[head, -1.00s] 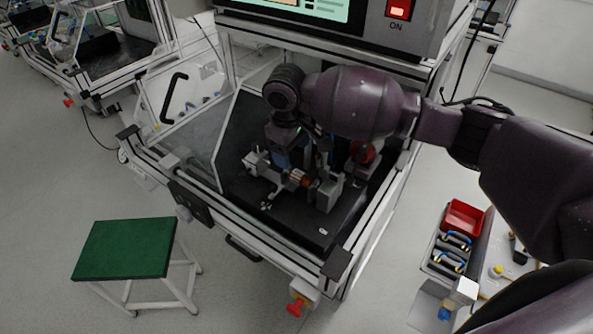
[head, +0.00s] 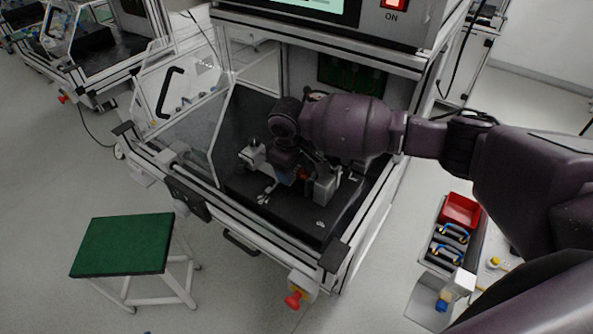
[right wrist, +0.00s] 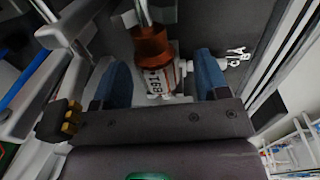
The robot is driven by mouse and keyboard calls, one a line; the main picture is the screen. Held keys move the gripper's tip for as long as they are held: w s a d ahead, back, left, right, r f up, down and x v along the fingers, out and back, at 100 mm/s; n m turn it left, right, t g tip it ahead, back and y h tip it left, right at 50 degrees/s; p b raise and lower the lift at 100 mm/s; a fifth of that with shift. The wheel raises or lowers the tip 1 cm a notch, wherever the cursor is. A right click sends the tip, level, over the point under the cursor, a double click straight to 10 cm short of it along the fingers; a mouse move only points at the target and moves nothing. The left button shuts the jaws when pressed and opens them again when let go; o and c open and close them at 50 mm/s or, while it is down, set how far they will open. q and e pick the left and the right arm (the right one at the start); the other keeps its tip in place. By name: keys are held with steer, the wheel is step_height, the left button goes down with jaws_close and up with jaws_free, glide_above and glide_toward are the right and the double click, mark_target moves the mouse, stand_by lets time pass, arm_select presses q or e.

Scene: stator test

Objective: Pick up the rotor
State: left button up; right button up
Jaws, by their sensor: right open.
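The rotor (right wrist: 152,45) has a copper-coloured winding and a pale lettered section. In the right wrist view it lies between the two blue fingers of my right gripper (right wrist: 160,68), with a gap on each side. The gripper is open. In the head view my right gripper (head: 284,174) is low over the fixture inside the test cabinet. Only a small orange-red bit of the rotor (head: 305,174) shows there, the rest hidden behind my right wrist. My left gripper is not in view.
Grey fixture blocks (head: 325,186) stand close beside the rotor on a black base plate (head: 290,215). The cabinet's frame and tilted clear door (head: 185,100) surround the work area. A green-topped stool (head: 122,244) stands at front left, a red bin (head: 461,210) at right.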

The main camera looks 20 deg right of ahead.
steer(key=shift+c, duration=0.3)
steer(key=c, duration=1.1)
steer(key=shift+r, duration=0.15)
step_height(320, 180, up, 20)
steer(key=shift+p, duration=0.45)
